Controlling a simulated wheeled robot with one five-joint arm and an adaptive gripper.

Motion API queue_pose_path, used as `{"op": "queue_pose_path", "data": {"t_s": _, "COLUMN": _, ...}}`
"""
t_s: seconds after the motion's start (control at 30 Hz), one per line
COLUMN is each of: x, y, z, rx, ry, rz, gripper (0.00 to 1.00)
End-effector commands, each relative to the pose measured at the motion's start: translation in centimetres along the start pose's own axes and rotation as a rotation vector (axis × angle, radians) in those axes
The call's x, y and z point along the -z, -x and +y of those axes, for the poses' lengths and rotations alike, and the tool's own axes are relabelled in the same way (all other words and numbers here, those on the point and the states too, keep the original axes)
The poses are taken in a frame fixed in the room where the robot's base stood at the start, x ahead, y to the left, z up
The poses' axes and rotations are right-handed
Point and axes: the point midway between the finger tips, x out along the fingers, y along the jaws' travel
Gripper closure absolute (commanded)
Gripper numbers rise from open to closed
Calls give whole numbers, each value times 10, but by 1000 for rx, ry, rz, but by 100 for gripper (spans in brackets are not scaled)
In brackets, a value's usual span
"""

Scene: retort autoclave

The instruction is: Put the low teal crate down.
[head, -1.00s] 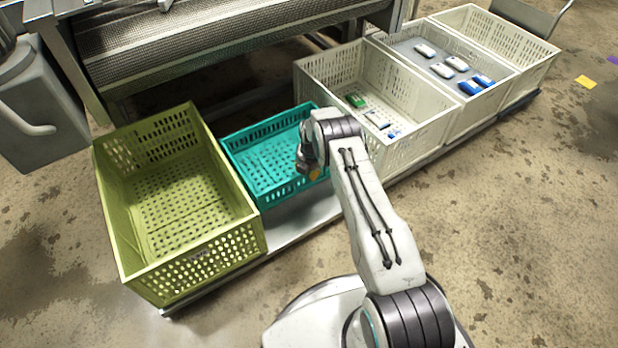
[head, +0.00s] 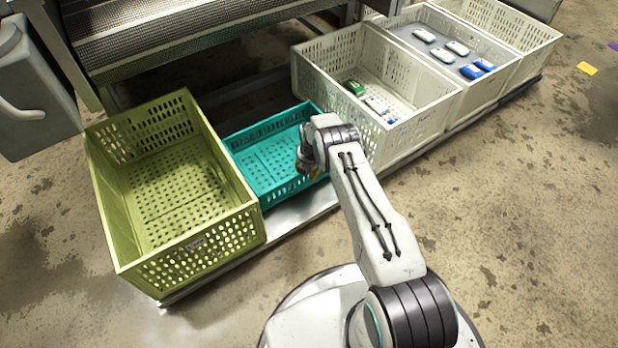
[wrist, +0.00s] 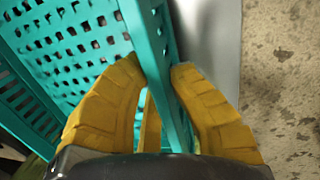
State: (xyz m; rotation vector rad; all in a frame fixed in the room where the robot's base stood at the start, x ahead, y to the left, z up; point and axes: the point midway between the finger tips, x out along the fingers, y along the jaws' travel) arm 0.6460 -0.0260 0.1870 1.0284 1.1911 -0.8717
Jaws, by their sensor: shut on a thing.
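The low teal crate (head: 272,168) is between the olive crate and the nearest cream crate, over the grey platform. My gripper (head: 309,165) is at its near right side. In the wrist view, the yellow fingers of my gripper (wrist: 157,68) are shut on the upper edge of the teal crate's wall (wrist: 150,45), one on each side. The crate looks empty and about level. Its underside is hidden, so I cannot tell whether it touches the platform.
A tall olive crate (head: 252,224) stands close on the left. Cream crates (head: 425,122) holding several small packs stand in a row on the right. The grey platform (head: 300,208) shows a bare strip in front. A mesh conveyor (head: 200,35) is behind. Open floor lies to the right.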

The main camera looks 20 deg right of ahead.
Motion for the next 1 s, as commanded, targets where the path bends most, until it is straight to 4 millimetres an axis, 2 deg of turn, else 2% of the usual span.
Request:
{"op": "queue_pose_path", "data": {"t_s": 0.2, "x": 1, "y": -25, "z": -3, "rx": -5, "ry": 0, "rz": -2, "gripper": 100}}
{"op": "queue_pose_path", "data": {"t_s": 0.6, "x": 1, "y": -27, "z": -3, "rx": -5, "ry": 0, "rz": -2, "gripper": 100}}
{"op": "queue_pose_path", "data": {"t_s": 0.63, "x": 2, "y": -29, "z": -6, "rx": 2, "ry": 0, "rz": 1, "gripper": 80}}
{"op": "queue_pose_path", "data": {"t_s": 0.7, "x": 2, "y": -29, "z": -6, "rx": 2, "ry": 0, "rz": 1, "gripper": 74}}
{"op": "queue_pose_path", "data": {"t_s": 0.8, "x": 2, "y": -29, "z": -6, "rx": 2, "ry": 0, "rz": 1, "gripper": 65}}
{"op": "queue_pose_path", "data": {"t_s": 1.0, "x": 2, "y": -29, "z": -6, "rx": 2, "ry": 0, "rz": 1, "gripper": 64}}
